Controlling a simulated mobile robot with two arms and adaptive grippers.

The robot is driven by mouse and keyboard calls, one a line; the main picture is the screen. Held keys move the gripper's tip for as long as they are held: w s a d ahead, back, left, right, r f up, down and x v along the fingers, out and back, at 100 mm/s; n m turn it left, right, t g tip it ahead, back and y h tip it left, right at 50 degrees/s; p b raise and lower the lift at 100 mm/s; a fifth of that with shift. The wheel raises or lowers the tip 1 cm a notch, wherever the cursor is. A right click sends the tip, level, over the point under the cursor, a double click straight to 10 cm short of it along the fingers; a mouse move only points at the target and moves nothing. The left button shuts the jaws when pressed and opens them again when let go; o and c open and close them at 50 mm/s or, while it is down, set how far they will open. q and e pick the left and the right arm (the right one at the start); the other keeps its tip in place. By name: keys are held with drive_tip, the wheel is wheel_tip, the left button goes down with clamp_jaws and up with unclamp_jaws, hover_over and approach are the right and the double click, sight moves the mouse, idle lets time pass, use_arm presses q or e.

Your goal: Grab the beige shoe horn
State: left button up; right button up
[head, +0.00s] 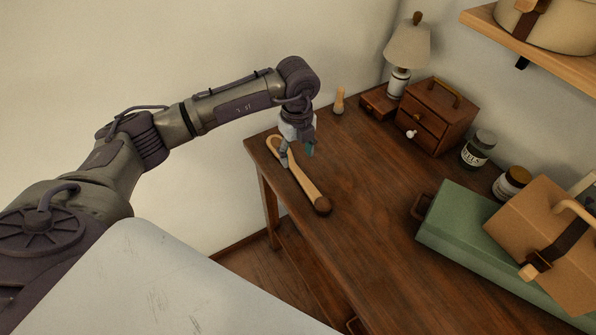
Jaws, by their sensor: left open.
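The beige shoe horn (306,183) lies on the left end of the wooden table (370,220). It is long and pale, with a rounded loop-like end at the back and a dark brown knob at the front. My left gripper (296,161) is open, pointing down over the back part of the shoe horn. Its fingers are close to the shoe horn and partly cover it; I cannot tell whether they touch it. My right gripper is not in view.
A small wooden peg-like object (339,101) stands behind the gripper. A lamp (406,50), a small drawer chest (437,116), jars (478,149), a green box (465,235) and a tan case (545,235) fill the back and right. The table's middle is clear.

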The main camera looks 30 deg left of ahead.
sight(298, 171)
use_arm(q)
wheel_tip(298, 171, down, 6)
drive_tip(key=shift+s+d+r+p, duration=0.1)
drive_tip(key=shift+d+r+p, duration=0.05)
drive_tip(key=shift+p, duration=0.25)
clamp_jaws()
drive_tip(key=shift+r, duration=0.15)
